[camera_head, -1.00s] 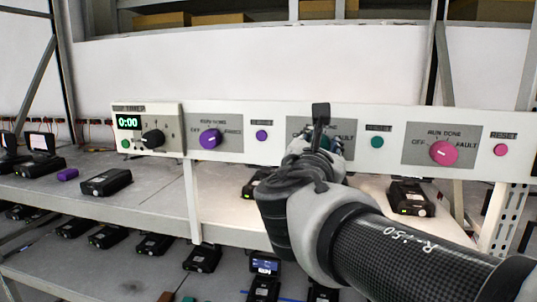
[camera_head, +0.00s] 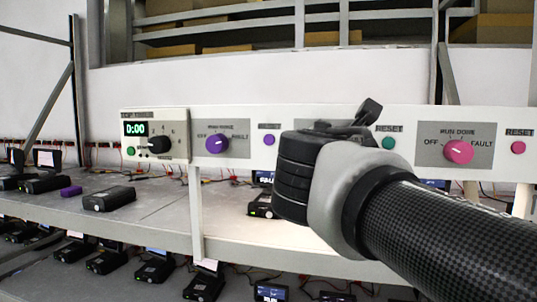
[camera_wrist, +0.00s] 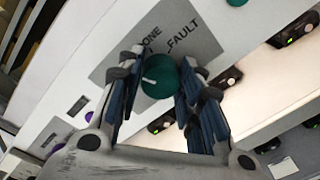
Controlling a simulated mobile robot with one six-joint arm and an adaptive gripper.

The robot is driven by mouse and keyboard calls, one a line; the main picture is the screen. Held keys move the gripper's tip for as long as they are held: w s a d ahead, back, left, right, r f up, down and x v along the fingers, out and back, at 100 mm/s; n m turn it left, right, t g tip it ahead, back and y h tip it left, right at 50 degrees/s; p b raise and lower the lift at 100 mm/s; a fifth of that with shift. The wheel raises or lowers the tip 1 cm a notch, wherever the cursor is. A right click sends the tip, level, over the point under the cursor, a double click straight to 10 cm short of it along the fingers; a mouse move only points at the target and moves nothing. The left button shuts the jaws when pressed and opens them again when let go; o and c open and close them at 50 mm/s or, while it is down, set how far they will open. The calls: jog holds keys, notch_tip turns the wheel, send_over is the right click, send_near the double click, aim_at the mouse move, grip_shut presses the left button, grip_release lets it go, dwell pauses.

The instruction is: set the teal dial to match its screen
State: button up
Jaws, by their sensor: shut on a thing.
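The teal dial (camera_wrist: 160,80) sits on a grey plate (camera_wrist: 197,42) on the white panel. In the wrist view my gripper (camera_wrist: 159,72) has a finger on each side of the dial and is shut on it. The dial's white mark points left in that view. The DONE and FAULT labels show; the other labels are hidden by a finger. In the head view my wrist hides the dial and most of its plate. A small lit screen (camera_head: 264,178) shows partly behind the panel; I cannot tell which dial it belongs to or read it.
On the panel are a timer box (camera_head: 155,135), a purple dial (camera_head: 217,143), a pink dial (camera_head: 458,151), a purple button (camera_head: 269,139), a teal reset button (camera_head: 388,143) and a pink reset button (camera_head: 518,147). Black devices (camera_head: 108,198) stand on the shelves below.

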dwell(0.4)
jog(key=o, duration=1.1)
jog(key=shift+c, duration=0.2)
jog(key=v, duration=1.2)
